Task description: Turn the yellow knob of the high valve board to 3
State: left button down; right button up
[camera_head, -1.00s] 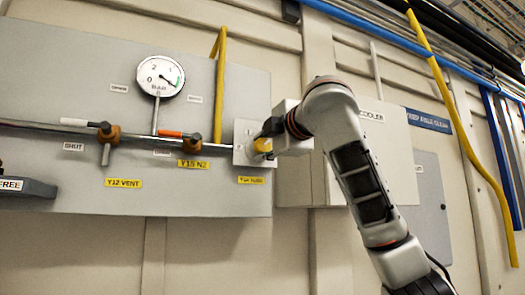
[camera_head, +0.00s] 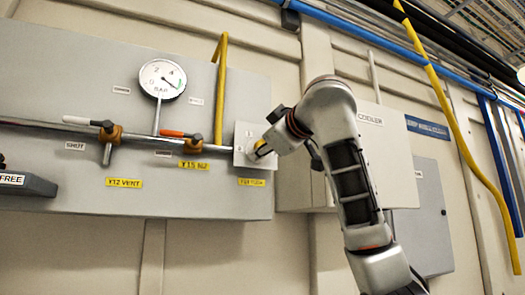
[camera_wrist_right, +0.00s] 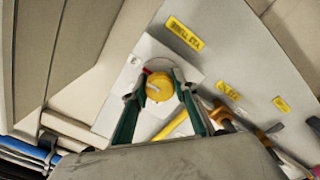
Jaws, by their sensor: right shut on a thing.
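The yellow knob (camera_wrist_right: 157,88) sits on a pale square plate (camera_head: 243,134) at the right edge of the grey valve board (camera_head: 60,75). In the wrist view a pale pointer mark shows on the knob's face. The plate's numbers are too small to read, so I cannot tell the setting. My right gripper (camera_wrist_right: 161,82) is shut on the knob, its teal fingers on either side. My left gripper is not in view.
A pressure gauge (camera_head: 162,78), a horizontal pipe with two lever valves (camera_head: 112,133) and a yellow pipe (camera_head: 220,90) are left of the knob. A pale cooler box (camera_head: 385,160) is behind my right arm. A dark block labelled FREE (camera_head: 25,183) is at far left.

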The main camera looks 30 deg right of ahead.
jog(key=shift+m, duration=0.3)
jog(key=o, duration=1.1)
jog(key=s, duration=1.2)
jog(key=shift+a, duration=0.3)
jog(key=shift+f, duration=0.1)
